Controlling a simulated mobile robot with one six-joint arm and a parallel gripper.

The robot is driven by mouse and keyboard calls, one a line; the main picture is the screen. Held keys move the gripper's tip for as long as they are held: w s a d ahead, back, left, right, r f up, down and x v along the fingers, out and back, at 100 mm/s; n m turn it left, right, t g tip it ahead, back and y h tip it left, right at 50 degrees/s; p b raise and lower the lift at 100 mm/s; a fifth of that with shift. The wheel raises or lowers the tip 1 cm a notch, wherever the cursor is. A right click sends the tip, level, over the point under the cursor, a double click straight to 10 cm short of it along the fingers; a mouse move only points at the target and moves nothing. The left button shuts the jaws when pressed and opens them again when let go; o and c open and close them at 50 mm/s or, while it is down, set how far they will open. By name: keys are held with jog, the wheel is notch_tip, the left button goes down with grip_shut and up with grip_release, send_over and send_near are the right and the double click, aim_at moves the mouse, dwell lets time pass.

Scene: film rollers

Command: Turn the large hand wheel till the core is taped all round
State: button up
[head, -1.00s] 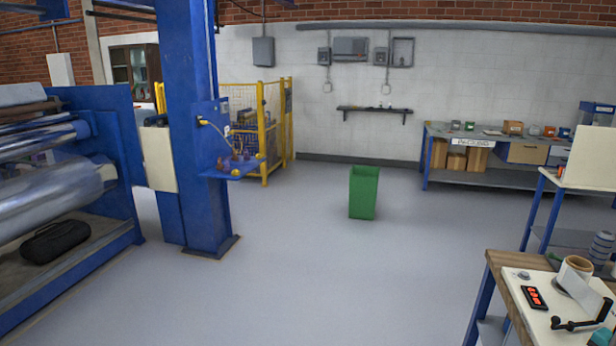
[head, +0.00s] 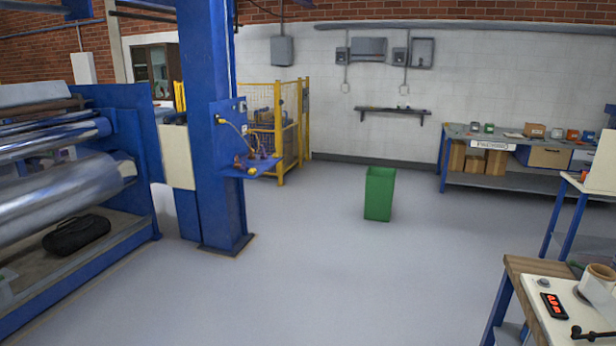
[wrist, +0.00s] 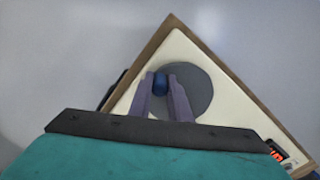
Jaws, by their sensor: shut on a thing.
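In the wrist view my gripper (wrist: 161,92) has its two grey fingers closed on a blue knob (wrist: 160,84). The knob sits off-centre on a round grey wheel (wrist: 196,88), which lies on a cream-topped bench with a wooden rim. The fingers hide part of the wheel. In the head view a pale core (head: 599,281) stands on the bench top at the right edge, partly cut off. How much of it is taped cannot be told. A black crank handle (head: 592,336) shows below it. My gripper is not in the head view.
A red-lit display (head: 553,306) is set in the bench top (head: 540,283). A green bin (head: 379,194) stands on open floor. A blue column (head: 212,130) and a large roller machine (head: 60,205) are at the left. A shelf bench (head: 500,180) stands by the back wall.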

jog(key=shift+s+d, duration=0.15)
jog(key=shift+d, duration=0.4)
jog(key=shift+s+d, duration=0.15)
jog(key=shift+d, duration=0.35)
jog(key=o, duration=1.3)
jog(key=shift+a, duration=0.1)
jog(key=shift+w, duration=0.15)
jog(key=shift+c, duration=0.6)
jog(key=shift+r, duration=0.15)
